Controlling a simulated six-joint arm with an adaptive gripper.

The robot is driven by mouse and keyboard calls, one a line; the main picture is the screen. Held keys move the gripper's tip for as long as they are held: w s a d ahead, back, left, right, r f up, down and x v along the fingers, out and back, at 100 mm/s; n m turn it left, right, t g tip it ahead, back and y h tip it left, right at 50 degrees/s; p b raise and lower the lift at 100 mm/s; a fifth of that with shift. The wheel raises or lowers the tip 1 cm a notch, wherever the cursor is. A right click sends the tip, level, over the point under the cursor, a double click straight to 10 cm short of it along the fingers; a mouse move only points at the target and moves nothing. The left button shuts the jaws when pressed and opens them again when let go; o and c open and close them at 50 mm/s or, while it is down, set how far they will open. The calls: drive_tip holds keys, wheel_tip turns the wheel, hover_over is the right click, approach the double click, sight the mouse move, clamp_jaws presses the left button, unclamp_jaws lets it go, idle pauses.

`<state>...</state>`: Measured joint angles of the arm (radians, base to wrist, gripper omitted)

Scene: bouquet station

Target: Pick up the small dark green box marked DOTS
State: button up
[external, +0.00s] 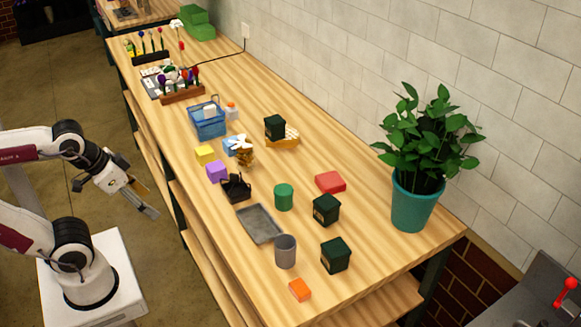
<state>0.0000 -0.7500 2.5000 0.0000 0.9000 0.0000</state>
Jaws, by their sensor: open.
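Three small dark green boxes stand on the wooden table (215,262). One dark green box (335,255) is near the front right, behind the orange block. A second dark green box (326,209) is a little farther back, in front of the red block. A third dark green box (275,127) is farther back, by a yellowish item. Their markings are too small to read, so I cannot tell which says DOTS. My gripper (150,202) is open and empty, off the left edge of the table, apart from all the boxes.
Around the boxes are a green cylinder (284,197), a grey cup (286,251), a grey tray (260,223), a red block (330,182), an orange block (300,289) and a black basket (236,187). A potted plant (414,205) stands at the right. A blue basket (208,122) stands farther back.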

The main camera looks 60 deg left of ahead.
drive_tip(key=shift+w, duration=0.1)
drive_tip(key=t+h, duration=0.1)
drive_tip(key=t, duration=0.5)
hover_over(320, 208)
drive_tip(key=s, duration=1.1)
wheel_tip(320, 208, down, 5)
drive_tip(key=w+f+y, duration=0.1)
drive_tip(key=w+f, duration=0.2)
drive_tip(key=w+f+n+t+y, duration=0.1)
drive_tip(key=w+f, duration=0.2)
drive_tip(key=shift+w+d+f+t, duration=0.2)
drive_tip(key=shift+f+t, duration=0.1)
drive_tip(key=shift+f, duration=0.05)
drive_tip(key=shift+w+f, duration=0.25)
drive_tip(key=shift+f, duration=0.2)
drive_tip(key=shift+w, duration=0.15)
drive_tip(key=shift+x, duration=1.2)
